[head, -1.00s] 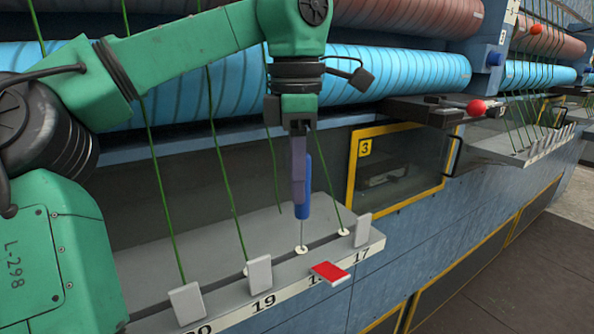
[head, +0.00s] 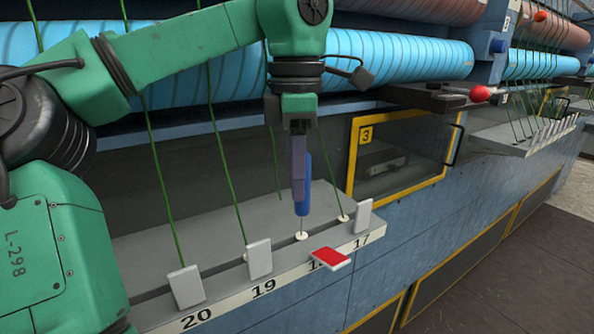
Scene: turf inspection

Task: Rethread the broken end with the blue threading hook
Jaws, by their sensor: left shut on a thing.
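My left gripper (head: 299,200) points down and is shut on the blue threading hook (head: 303,190). The hook is upright, and its thin shank reaches down to the white eyelet (head: 301,237) behind the red tab (head: 330,258) at place 18. I cannot tell whether its tip is inside the eyelet. Behind the hook, a green yarn (head: 275,160) hangs short, its lower end near the back of the grey ledge (head: 215,227) and apart from the eyelet. My right gripper is not in view.
Intact green yarns (head: 228,165) run down beside the hook to other places. White tabs (head: 259,260) stand along the ledge's front. A yellow-framed door (head: 400,160) marked 3, a red knob (head: 480,93) and blue rolls (head: 400,68) are close by. Floor is open at right.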

